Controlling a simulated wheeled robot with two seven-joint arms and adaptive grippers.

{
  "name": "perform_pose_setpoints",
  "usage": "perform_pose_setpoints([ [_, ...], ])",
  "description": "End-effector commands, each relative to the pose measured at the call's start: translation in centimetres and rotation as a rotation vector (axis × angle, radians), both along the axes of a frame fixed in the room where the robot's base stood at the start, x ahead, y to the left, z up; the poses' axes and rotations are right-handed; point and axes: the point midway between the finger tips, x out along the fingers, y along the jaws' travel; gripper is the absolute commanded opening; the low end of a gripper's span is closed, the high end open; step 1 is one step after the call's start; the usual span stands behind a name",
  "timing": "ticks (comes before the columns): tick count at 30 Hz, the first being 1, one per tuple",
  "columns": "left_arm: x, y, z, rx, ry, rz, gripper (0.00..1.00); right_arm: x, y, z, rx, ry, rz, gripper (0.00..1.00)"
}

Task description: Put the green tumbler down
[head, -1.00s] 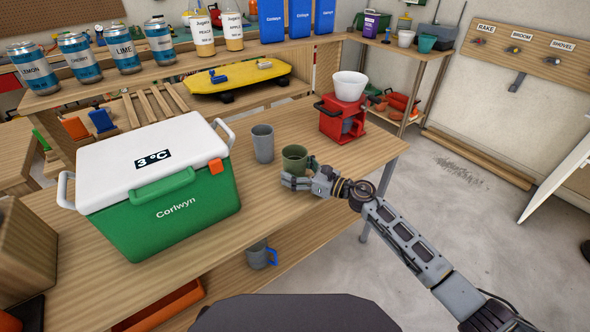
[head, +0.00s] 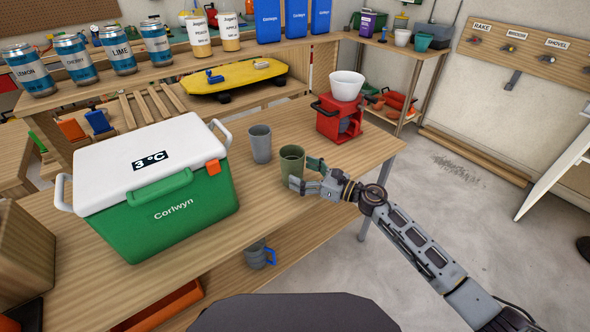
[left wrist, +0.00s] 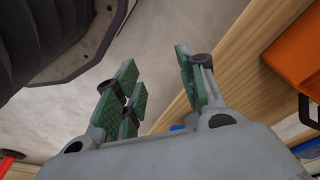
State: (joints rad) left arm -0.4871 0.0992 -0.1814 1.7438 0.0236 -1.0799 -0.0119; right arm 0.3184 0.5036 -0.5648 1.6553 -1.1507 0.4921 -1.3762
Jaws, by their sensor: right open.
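The green tumbler (head: 291,168) stands upright on the wooden workbench (head: 330,185), between the grey tumbler and the bench's right end. My right gripper (head: 304,174) is at the tumbler's right side, its fingers open. One finger is near the tumbler's lower front and the other behind its right side. I cannot tell whether a finger still touches it. My left gripper (left wrist: 158,88) shows only in the left wrist view, open with nothing between its fingers.
A grey tumbler (head: 259,144) stands just left of the green one. A red ice maker (head: 340,120) with a white bowl is behind to the right. A green and white cooler (head: 150,185) fills the bench's left. A blue-handled mug (head: 257,256) is on the shelf below.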

Motion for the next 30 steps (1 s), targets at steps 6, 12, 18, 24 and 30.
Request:
perform_pose_setpoints([
  [6, 0.2, -0.1, 0.5, -0.002, -0.007, 0.0, 0.4, -1.5, -2.3, -0.1, -0.002, 0.001, 0.001, 0.85],
  [12, 0.1, -0.1, 0.6, -0.001, 0.002, -0.001, 0.4, -2.7, -4.3, -0.1, -0.002, 0.001, 0.0, 0.85],
  [18, 0.1, -0.2, 0.9, -0.003, 0.002, -0.002, 0.4, -3.7, -5.9, -0.1, -0.001, 0.0, 0.0, 0.85],
  [24, 0.3, -0.3, 1.3, -0.005, -0.004, -0.003, 0.4, -4.2, -6.8, -0.1, -0.001, 0.001, 0.0, 0.85],
  [30, 0.1, -0.3, 1.2, -0.004, 0.0, -0.003, 0.4, -4.3, -7.0, 0.0, -0.001, -0.001, 0.001, 0.85],
])
